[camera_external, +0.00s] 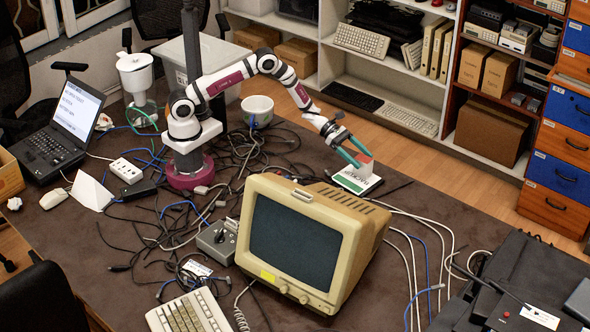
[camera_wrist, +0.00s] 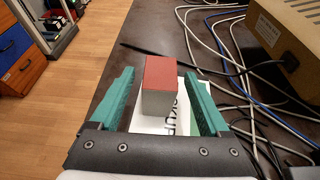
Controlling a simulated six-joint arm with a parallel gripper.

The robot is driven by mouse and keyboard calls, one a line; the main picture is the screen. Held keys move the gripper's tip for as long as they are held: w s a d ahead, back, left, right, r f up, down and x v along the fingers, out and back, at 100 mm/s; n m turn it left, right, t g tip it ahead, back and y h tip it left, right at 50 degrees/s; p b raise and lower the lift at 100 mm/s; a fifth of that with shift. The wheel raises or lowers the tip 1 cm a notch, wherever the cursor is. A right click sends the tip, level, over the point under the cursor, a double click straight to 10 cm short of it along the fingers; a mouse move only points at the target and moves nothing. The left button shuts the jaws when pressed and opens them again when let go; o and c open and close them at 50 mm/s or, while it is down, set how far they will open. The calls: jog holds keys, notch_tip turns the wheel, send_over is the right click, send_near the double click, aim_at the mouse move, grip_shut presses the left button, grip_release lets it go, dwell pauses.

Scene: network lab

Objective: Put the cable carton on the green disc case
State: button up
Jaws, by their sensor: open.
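The cable carton (camera_wrist: 160,73) is a small box with a red top and a pale grey side. In the wrist view it stands between the fingers of my gripper (camera_wrist: 158,76), with gaps at both sides. My gripper is open. The disc case (camera_wrist: 216,126), white and green with dark lettering, lies flat below; the carton hides part of it. In the external view the case (camera_external: 349,182) lies near the table's back edge, and the carton (camera_external: 364,171) appears to stand on it, upright, partly hidden by my gripper (camera_external: 360,158).
A beige monitor (camera_external: 310,240) stands in front of the case, with loose cables (camera_external: 425,235) to its right. A white bowl (camera_external: 257,110) stands left of the case. Beyond the table edge are open floor and shelves (camera_external: 385,70).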

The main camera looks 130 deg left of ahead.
jog(key=v, duration=0.8)
jog(key=d+r+m+g+h, duration=0.4)
jog(key=d+m, duration=0.5)
jog(key=d, duration=0.5)
jog(key=d+r+m+g+h, duration=0.35)
jog(key=d+r+m, duration=0.45)
jog(key=d, duration=0.6)
jog(key=s+d+r+m+g+y, duration=0.1)
jog(key=s+d+m+g+y, duration=0.15)
jog(key=s+d+m, duration=0.4)
jog(key=s+d+m+g+y, duration=0.1)
jog(key=s+d+m+g, duration=0.3)
jog(key=s+m, duration=0.5)
jog(key=s+a+m+y, duration=0.5)
jog(key=s+m, duration=0.3)
jog(key=m, duration=0.1)
jog(key=shift+s+r+y, duration=0.25)
jog(key=shift+r+y, duration=0.15)
jog(key=shift+r, duration=0.05)
